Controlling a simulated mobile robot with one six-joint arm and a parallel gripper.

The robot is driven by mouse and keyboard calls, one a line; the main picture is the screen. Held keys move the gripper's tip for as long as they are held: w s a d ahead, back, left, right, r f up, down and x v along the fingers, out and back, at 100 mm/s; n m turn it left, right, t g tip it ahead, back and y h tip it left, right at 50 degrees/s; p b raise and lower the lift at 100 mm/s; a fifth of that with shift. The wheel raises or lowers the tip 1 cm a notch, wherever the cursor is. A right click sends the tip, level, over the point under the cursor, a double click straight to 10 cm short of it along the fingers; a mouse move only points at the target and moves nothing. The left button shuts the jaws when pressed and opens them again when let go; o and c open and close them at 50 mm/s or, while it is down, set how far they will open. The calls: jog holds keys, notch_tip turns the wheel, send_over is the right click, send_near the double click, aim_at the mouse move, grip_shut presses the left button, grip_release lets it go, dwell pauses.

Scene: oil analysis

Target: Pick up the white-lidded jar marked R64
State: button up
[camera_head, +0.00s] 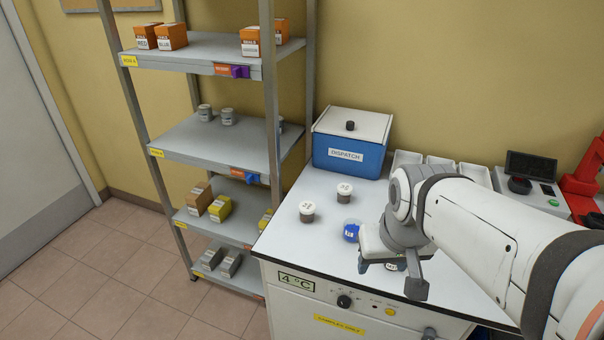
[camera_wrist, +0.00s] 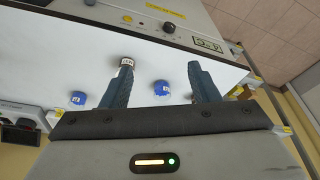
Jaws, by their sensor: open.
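Two white-lidded dark jars stand on the white bench top in the head view, one at the left (camera_head: 307,212) and one farther back (camera_head: 344,193). A third white-lidded jar (camera_head: 393,267) shows only partly below my gripper (camera_head: 390,274), near the front edge. In the wrist view a white-lidded jar (camera_wrist: 127,62) sits at the left fingertip, partly hidden by it. The lid marks are too small to read, so I cannot tell which is R64. My gripper (camera_wrist: 160,72) is open and empty, with its fingers pointing over the bench.
A blue-lidded jar (camera_head: 351,230) stands left of my gripper; the wrist view shows two blue lids (camera_wrist: 162,88) (camera_wrist: 79,98). A blue dispatch box (camera_head: 345,158) and white trays (camera_head: 440,163) stand at the back. A grey shelf rack (camera_head: 205,140) stands left.

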jog(key=shift+o, duration=1.2)
jog(key=w+a+f, duration=0.1)
jog(key=w, duration=0.6)
jog(key=w+a+f+n, duration=0.1)
jog(key=w+a, duration=0.1)
jog(key=w, duration=0.6)
jog(key=shift+w+a+n+t+b, duration=0.25)
jog(key=shift+n+t+b, duration=0.05)
jog(key=shift+b, duration=0.1)
jog(key=n+y, duration=0.1)
jog(key=n, duration=0.1)
send_over(307, 205)
jog(key=s, duration=0.2)
jog(key=shift+t, duration=0.3)
jog(key=f, duration=0.6)
jog(key=d+f, duration=0.1)
jog(key=f, duration=0.1)
jog(key=shift+f+b, duration=0.35)
jog(key=shift+f, duration=0.05)
jog(key=x, duration=0.3)
jog(key=p+x, duration=0.1)
jog(key=x, duration=0.3)
jog(key=shift+w+a+f, duration=0.1)
jog(key=shift+a+f, duration=0.1)
jog(key=shift+a, duration=0.05)
jog(key=c, duration=1.1)
